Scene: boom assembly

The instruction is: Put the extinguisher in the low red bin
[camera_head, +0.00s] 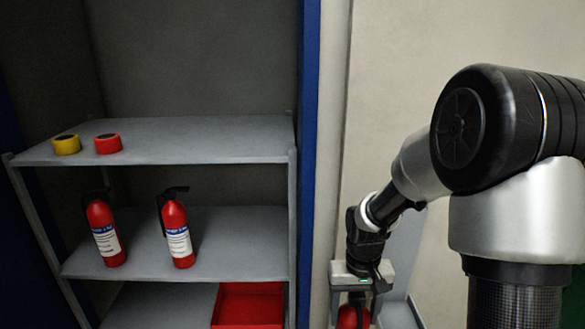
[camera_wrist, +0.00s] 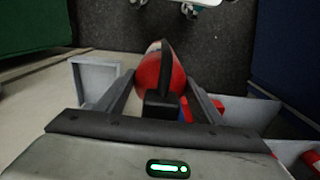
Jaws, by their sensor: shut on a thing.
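My gripper (camera_head: 354,292) is at the bottom right of the shelf unit in the head view, shut on a red extinguisher (camera_head: 353,317). Only the upper part of that extinguisher shows there. In the wrist view the held extinguisher (camera_wrist: 152,75) with its black handle sits between the two fingers. The low red bin (camera_head: 248,306) is on the lowest visible shelf, left of my gripper and beyond the blue upright; its bottom edge is cut off by the frame. The held extinguisher is outside the bin, apart from it.
Two more extinguishers stand on the middle shelf (camera_head: 235,240). A yellow roll (camera_head: 66,145) and a red roll (camera_head: 108,144) lie on the top shelf (camera_head: 210,140). The blue upright (camera_head: 308,160) stands between my gripper and the shelves. A grey tray-like part (camera_wrist: 97,66) is left in the wrist view.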

